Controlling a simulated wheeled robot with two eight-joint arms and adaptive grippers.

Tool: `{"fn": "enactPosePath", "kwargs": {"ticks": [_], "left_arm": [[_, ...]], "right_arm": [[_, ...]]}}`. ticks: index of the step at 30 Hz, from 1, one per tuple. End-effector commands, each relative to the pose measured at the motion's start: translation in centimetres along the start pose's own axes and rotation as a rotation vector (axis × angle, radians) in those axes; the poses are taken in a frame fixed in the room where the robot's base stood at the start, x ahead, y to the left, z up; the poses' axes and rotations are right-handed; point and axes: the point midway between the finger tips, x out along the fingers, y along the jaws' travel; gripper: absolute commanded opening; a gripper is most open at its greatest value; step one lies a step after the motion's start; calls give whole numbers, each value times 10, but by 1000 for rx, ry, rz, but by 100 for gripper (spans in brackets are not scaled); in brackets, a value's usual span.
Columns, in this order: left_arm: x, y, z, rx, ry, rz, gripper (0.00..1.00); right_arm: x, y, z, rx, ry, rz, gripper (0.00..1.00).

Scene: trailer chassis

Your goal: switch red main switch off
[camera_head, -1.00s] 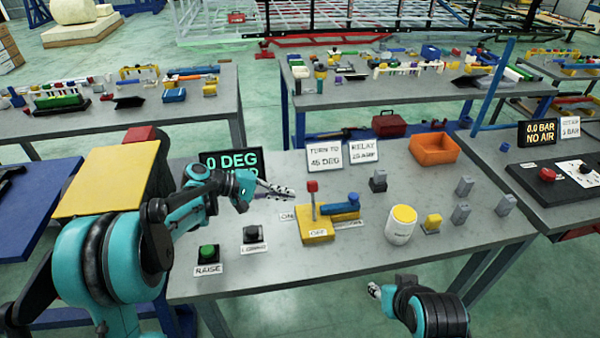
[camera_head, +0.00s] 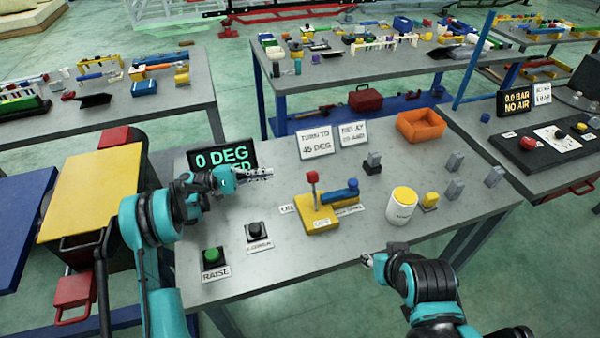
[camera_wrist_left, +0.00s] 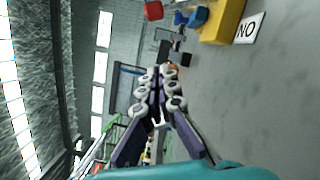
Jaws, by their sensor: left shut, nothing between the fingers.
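The red main switch (camera_head: 313,179) is a red knob on an upright lever, standing on a yellow base (camera_head: 321,219). White ON and OFF labels lie beside and in front of the base. The red knob also shows at the top of the left wrist view (camera_wrist_left: 153,10), with the yellow base (camera_wrist_left: 222,20) beside it. My left gripper (camera_head: 268,173) is shut and empty, above the table to the left of the switch and apart from it. My right gripper (camera_head: 368,260) is low at the table's front edge; its fingers are too small to read.
A blue lever (camera_head: 340,194) adjoins the yellow base. A white can with yellow top (camera_head: 402,204) stands to the right. Green RAISE (camera_head: 212,257) and black (camera_head: 256,232) buttons are at front left. An angle display (camera_head: 222,160) and signs stand behind. An orange bin (camera_head: 421,125) is at the back.

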Motion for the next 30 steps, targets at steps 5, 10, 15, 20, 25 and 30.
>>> {"fn": "enactPosePath", "kwargs": {"ticks": [5,10,15,20,25,30], "left_arm": [[4,0,0,0,0,-1,0],[27,-1,0,0,-2,-2,0],[64,-2,0,0,-2,-3,0],[98,-2,0,0,-2,-3,0],[106,-1,21,1,1,-1,0],[109,-1,35,1,1,-1,0]], "right_arm": [[1,0,1,0,0,0,40],[6,0,4,0,0,0,40],[13,0,9,0,0,0,40],[19,0,14,0,0,0,40],[24,0,17,0,0,0,40],[27,0,19,0,0,0,40]]}}
